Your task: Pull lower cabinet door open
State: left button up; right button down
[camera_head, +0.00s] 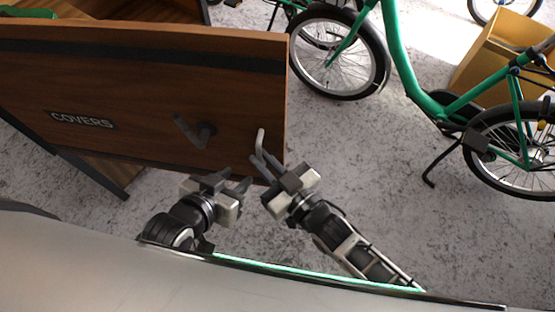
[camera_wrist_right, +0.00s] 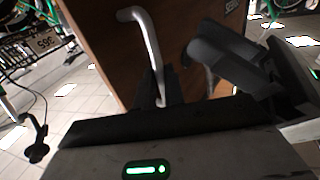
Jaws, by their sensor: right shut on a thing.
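The lower cabinet door (camera_head: 130,100) is a brown wood panel with a dark strip and a COVERS label (camera_head: 82,120). It stands at an angle, with part of the cabinet showing below it at the left. A pale metal bar handle (camera_head: 260,141) sits near its right edge. The handle also shows in the right wrist view (camera_wrist_right: 148,45). My right gripper (camera_head: 268,166) is shut on the handle; its fingers partly hide the lower end. My left gripper (camera_head: 238,181) is empty and open, just below the door's bottom edge and left of the right gripper.
Speckled grey floor (camera_head: 370,160) is clear right of the door.

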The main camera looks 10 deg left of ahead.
jog(key=shift+s+a+r, duration=0.1)
jog(key=shift+s+a, duration=0.4)
jog(key=shift+a, duration=0.05)
jog(key=c, duration=1.5)
grip_release()
jog(key=shift+w+a, duration=0.1)
jog(key=shift+d, duration=0.2)
jog(key=shift+d, duration=0.1)
